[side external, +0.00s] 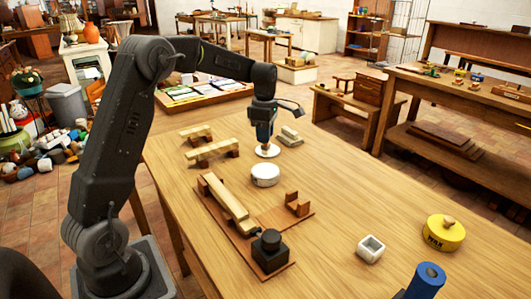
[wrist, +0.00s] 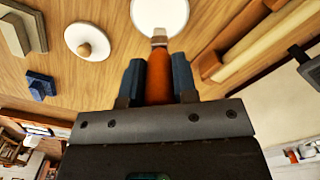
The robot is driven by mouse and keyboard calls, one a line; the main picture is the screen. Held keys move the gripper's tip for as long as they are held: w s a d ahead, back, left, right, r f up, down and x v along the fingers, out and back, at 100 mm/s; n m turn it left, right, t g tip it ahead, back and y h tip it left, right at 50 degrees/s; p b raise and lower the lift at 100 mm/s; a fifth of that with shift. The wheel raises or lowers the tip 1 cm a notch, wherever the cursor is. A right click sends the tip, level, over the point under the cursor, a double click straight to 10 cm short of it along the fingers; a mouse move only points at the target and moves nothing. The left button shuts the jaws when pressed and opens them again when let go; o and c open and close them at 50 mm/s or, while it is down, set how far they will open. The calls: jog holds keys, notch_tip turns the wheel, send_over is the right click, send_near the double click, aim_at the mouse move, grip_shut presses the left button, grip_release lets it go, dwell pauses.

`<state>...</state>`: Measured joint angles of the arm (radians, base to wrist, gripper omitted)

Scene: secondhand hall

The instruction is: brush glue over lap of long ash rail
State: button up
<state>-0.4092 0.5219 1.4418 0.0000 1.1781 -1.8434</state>
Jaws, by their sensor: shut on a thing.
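My gripper (wrist: 158,85) is shut on the orange-brown handle of a brush (wrist: 159,75). The brush's pale tip points at a white round pot (wrist: 160,12); I cannot tell whether it touches. In the side view, my gripper (side external: 264,138) is above the table, behind the white pot (side external: 265,175), and the brush is hardly visible. A white disc with a knob, like a lid (wrist: 87,42), lies beside the pot; it also shows in the side view (side external: 267,151). The long pale rail (side external: 228,203) lies on a brown board (side external: 275,268) at the pot's near left.
A black block (side external: 270,250) stands at the rail's near end, a small brown block (side external: 297,204) to its right. Shorter pale rails (side external: 212,152) rest on blocks behind. Stacked pieces (side external: 290,136), a white square cup (side external: 371,248), yellow tin (side external: 443,233) and blue cylinder (side external: 426,280) stand around.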

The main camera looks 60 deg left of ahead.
jog(key=s+d+r+m, duration=0.1)
jog(key=s+d+m, duration=0.5)
jog(key=s+d, duration=1.1)
jog(key=shift+s+d+f, duration=0.1)
jog(key=shift+s+f, duration=0.4)
jog(key=shift+s, duration=0.4)
jog(key=shift+f, duration=1.9)
jog(key=shift+f, duration=0.65)
